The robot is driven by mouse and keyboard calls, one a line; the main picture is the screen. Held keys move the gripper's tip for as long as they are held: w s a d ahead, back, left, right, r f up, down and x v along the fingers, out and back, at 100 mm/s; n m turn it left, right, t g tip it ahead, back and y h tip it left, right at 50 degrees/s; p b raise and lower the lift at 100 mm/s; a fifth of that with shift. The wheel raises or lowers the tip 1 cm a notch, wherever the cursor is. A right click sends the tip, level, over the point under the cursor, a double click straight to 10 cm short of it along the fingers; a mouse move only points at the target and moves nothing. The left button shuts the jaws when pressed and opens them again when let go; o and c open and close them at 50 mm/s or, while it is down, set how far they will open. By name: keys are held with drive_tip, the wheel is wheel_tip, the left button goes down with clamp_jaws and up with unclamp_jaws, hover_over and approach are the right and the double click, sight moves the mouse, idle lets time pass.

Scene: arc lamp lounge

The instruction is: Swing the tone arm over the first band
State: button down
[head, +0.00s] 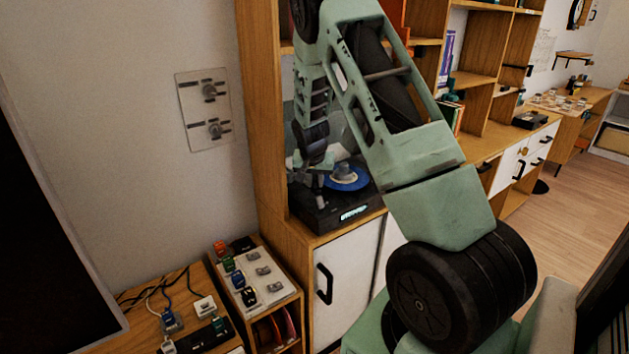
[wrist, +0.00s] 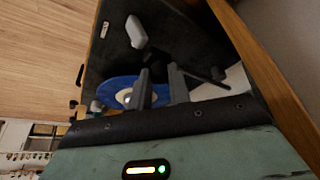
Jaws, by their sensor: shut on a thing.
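The record player (head: 327,214) is a black deck with a lit display on its front, standing in a wooden cabinet niche. A blue record (head: 347,180) with a pale centre lies on it, and it also shows in the wrist view (wrist: 113,91). My gripper (head: 318,178) is low over the deck, to the left of the record. In the wrist view my gripper (wrist: 158,75) is shut on the dark tone arm (wrist: 200,74), beside the record. The fingers hide much of the tone arm, and I cannot tell which band it is over.
A light grey rounded block (wrist: 136,31) stands up from the deck. The cabinet's side panel (head: 264,115) is close left of my arm. A wall switch plate (head: 204,109) and a low unit with coloured switches (head: 247,275) are at the left. Shelves are at the right.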

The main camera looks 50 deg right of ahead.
drive_tip(key=d+n, duration=0.2)
drive_tip(key=d, duration=0.1)
drive_tip(key=d+n+t+p, duration=0.1)
drive_tip(key=d, duration=0.1)
drive_tip(key=shift+s+r+y, duration=0.15)
drive_tip(key=shift+s+y, duration=0.15)
drive_tip(key=shift+y, duration=0.1)
drive_tip(key=shift+w+d+n+t+y+p, duration=0.15)
drive_tip(key=shift+d+n+p, duration=0.25)
drive_tip(key=shift+d+n, duration=0.3)
drive_tip(key=shift+w+d+n+t+y+p, duration=0.15)
drive_tip(key=shift+d+n+p, duration=0.2)
drive_tip(key=shift+d+n, duration=0.3)
drive_tip(key=c, duration=1.3)
unclamp_jaws()
drive_tip(key=b+v, duration=0.2)
drive_tip(key=v, duration=1.5)
drive_tip(key=shift+a, duration=0.1)
